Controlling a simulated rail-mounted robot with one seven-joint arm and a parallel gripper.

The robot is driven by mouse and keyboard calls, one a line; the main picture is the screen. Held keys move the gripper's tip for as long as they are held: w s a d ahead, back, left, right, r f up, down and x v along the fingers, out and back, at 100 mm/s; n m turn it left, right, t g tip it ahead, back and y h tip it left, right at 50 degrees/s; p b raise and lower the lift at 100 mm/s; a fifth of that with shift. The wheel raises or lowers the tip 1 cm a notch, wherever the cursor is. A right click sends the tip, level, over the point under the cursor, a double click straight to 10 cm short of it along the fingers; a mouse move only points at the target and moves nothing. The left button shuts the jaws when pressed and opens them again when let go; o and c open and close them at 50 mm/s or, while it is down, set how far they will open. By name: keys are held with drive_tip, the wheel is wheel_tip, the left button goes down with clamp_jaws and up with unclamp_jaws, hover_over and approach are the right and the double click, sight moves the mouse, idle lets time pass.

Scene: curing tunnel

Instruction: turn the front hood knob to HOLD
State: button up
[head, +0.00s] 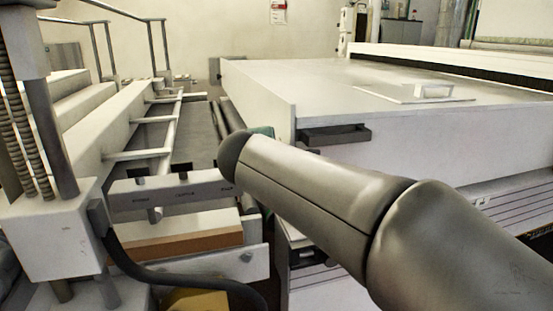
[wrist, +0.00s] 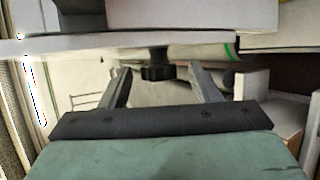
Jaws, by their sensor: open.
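A dark lobed knob (wrist: 157,73) sticks out on a short stem from a pale panel (wrist: 90,47) in the wrist view. My gripper (wrist: 159,68) is open, with one finger on each side of the knob in the picture and gaps on both sides. I cannot tell whether the fingertips reach its depth. In the head view a light grey labelled bar (head: 170,196) carries small dark pieces on its top edge; their labels are too small to read. My arm hides most of my gripper there. The knob's pointer and setting cannot be made out.
A large white hood (head: 330,85) with a dark handle (head: 335,134) stands right of the conveyor bed (head: 190,135). A black hose (head: 170,283) loops at lower left. A green-edged roller (wrist: 215,51) lies close to the right finger in the wrist view.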

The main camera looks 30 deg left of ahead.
drive_tip(key=v, duration=1.7)
drive_tip(key=shift+p, duration=0.45)
drive_tip(key=w+d+f+m+g+h+p, duration=0.1)
drive_tip(key=w+d+f+m+h+p, duration=0.15)
drive_tip(key=d, duration=0.55)
drive_tip(key=w+d+f+m+g+h+p, duration=0.2)
drive_tip(key=w+d+f+m+p, duration=0.15)
drive_tip(key=d, duration=0.35)
drive_tip(key=w+d+f+m+g+h+p, duration=0.1)
drive_tip(key=w+d+f+m+h+p, duration=0.2)
drive_tip(key=d, duration=0.5)
drive_tip(key=s+d+f+m+g+y+p, duration=0.1)
drive_tip(key=s+d+f+m+g+p, duration=0.2)
drive_tip(key=s+d+m, duration=0.3)
drive_tip(key=s+d+f+m+g+y+p, duration=0.1)
drive_tip(key=s+d+f+m+g+p, duration=0.3)
drive_tip(key=d+m, duration=0.5)
drive_tip(key=s+d+p, duration=0.1)
drive_tip(key=s+d, duration=0.1)
drive_tip(key=d, duration=0.2)
drive_tip(key=shift+s+m+g, duration=0.25)
drive_tip(key=shift+m+g, duration=0.05)
drive_tip(key=shift+m, duration=0.1)
drive_tip(key=shift+d+f, duration=0.1)
